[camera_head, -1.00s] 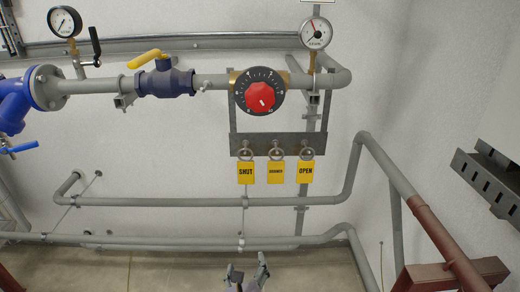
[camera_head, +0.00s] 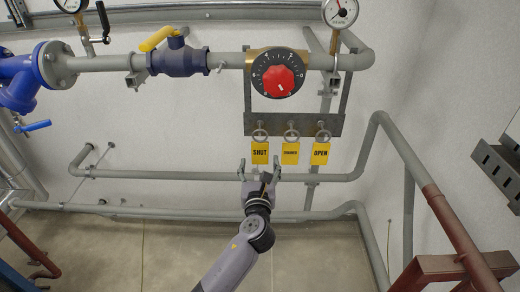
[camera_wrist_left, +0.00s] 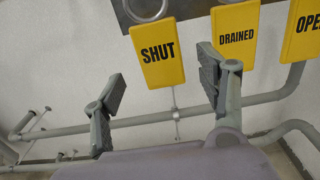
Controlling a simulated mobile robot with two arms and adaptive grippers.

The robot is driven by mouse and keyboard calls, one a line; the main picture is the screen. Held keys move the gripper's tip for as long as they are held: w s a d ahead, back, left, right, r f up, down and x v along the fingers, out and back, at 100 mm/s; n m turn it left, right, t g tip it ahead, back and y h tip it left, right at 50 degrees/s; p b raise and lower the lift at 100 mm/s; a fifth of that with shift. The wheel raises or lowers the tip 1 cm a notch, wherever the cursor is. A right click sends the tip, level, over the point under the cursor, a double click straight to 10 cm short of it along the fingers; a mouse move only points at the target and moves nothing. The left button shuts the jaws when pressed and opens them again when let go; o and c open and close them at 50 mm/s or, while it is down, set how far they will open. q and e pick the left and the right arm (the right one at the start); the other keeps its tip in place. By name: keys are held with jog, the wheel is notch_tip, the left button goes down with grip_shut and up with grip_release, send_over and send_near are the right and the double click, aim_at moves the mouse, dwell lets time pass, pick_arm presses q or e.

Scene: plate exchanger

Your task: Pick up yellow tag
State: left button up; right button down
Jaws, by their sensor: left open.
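Three yellow tags hang by rings from a grey metal bracket (camera_head: 293,124). The SHUT tag (camera_head: 260,153) is on the left, the DRAINED tag (camera_head: 290,153) in the middle and the OPEN tag (camera_head: 320,154) on the right. My left gripper (camera_head: 259,167) is open and empty, just below the SHUT tag. In the left wrist view the SHUT tag (camera_wrist_left: 158,54) shows beyond and above the gap between the two fingers (camera_wrist_left: 165,88). The DRAINED tag (camera_wrist_left: 236,32) is partly behind the right finger, and the OPEN tag (camera_wrist_left: 303,33) is cut off. My right gripper is not in view.
A black dial with a red knob (camera_head: 279,81) sits above the bracket. A blue valve with a yellow lever (camera_head: 163,38) is at upper left. A rusty pipe (camera_head: 445,218) slopes at right.

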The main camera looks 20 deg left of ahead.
aim_at(260, 151)
pick_arm(q)
jog(key=shift+w+a+r, duration=0.1)
jog(key=shift+w, duration=0.35)
jog(key=shift+p+x, duration=0.45)
jog(key=shift+x, duration=1.9)
pick_arm(e)
jog(key=shift+w+a+r, duration=0.15)
jog(key=shift+a+r, duration=0.25)
jog(key=shift+r, duration=0.1)
pick_arm(q)
jog(key=shift+c, duration=0.3)
jog(key=c, duration=1.2)
pick_arm(e)
jog(key=shift+d, duration=0.3)
pick_arm(q)
jog(key=shift+o, duration=0.2)
jog(key=shift+r, duration=0.1)
